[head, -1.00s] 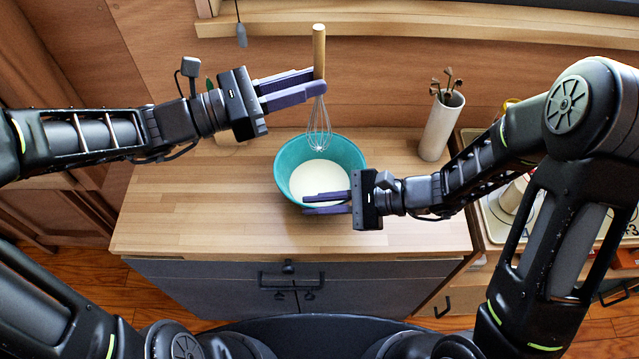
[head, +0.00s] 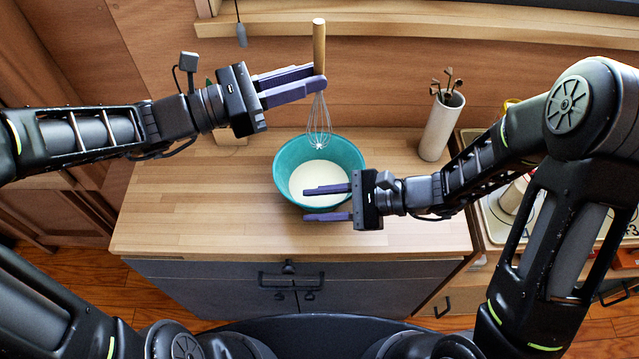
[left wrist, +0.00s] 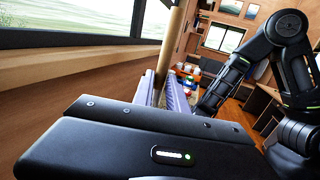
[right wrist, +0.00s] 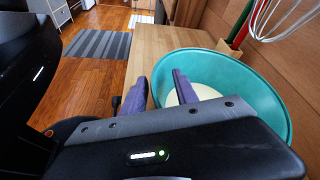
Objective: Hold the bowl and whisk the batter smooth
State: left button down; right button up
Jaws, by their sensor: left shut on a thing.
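The teal bowl (head: 284,172) stands upright on the wooden counter with pale, flat-looking batter (head: 310,180) inside. My left gripper (head: 320,82) is shut on the wooden handle of the whisk (head: 319,45). The whisk hangs upright, its wires over the far part of the bowl and apart from the batter. Its handle also shows in the left wrist view (left wrist: 170,40). My right gripper (head: 305,205) is open at the bowl's near right side. In the right wrist view its fingers (right wrist: 158,76) straddle the bowl wall, one inside the rim and one outside, not clamped.
A white cylinder (head: 441,127) holding several utensils stands at the counter's back right. A grey pull (head: 241,35) hangs near the window ledge. The counter (head: 190,215) is clear left of the bowl and along the front.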

jog(key=v, duration=1.2)
jog(key=shift+s+f, duration=0.1)
